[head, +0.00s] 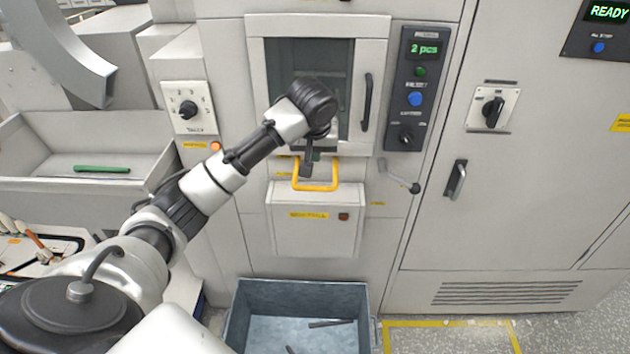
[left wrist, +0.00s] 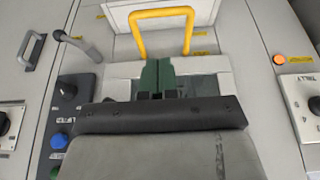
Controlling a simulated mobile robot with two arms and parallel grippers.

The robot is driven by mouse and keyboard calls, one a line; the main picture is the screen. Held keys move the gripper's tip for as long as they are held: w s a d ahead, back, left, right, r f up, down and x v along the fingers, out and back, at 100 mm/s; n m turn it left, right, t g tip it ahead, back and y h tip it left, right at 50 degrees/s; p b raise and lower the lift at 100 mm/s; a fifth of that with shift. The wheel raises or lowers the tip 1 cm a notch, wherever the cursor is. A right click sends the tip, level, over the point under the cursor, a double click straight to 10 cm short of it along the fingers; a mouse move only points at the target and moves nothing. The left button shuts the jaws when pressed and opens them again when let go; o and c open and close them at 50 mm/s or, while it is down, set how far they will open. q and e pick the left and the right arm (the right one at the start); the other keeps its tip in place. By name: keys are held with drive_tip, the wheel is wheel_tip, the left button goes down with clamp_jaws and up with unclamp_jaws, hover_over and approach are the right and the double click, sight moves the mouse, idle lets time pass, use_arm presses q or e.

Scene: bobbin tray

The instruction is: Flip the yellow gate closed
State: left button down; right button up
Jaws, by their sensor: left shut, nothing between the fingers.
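The yellow gate (head: 315,189) is a U-shaped bar on the machine front, below the windowed door and above a protruding grey box. In the head view its crossbar is at the bottom and its two legs run up. It also shows in the left wrist view (left wrist: 162,13), where the crossbar is at the top. My left gripper (head: 307,174) is shut and empty, pointing down in front of the gate, between its legs in the picture. Its dark green fingers (left wrist: 157,66) sit together in the left wrist view. I cannot tell whether they touch the gate. My right gripper is out of view.
A windowed door with a dark handle (head: 367,102) is above, partly behind my arm. A small lever (head: 400,179) sticks out right of the gate. The grey box (head: 315,235) juts out below. A blue-grey bin (head: 238,312) with dark pieces stands on the floor.

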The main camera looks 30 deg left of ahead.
sight(315, 187)
use_arm(q)
drive_tip(key=p+x, duration=0.1)
drive_tip(key=x, duration=0.3)
drive_tip(key=p+x, duration=0.2)
drive_tip(key=x, duration=0.3)
drive_tip(key=p+x, duration=0.1)
drive_tip(key=x, duration=0.3)
drive_tip(key=shift+s+d+f, duration=0.1)
drive_tip(key=shift+s+f, duration=0.15)
drive_tip(key=shift+f, duration=0.05)
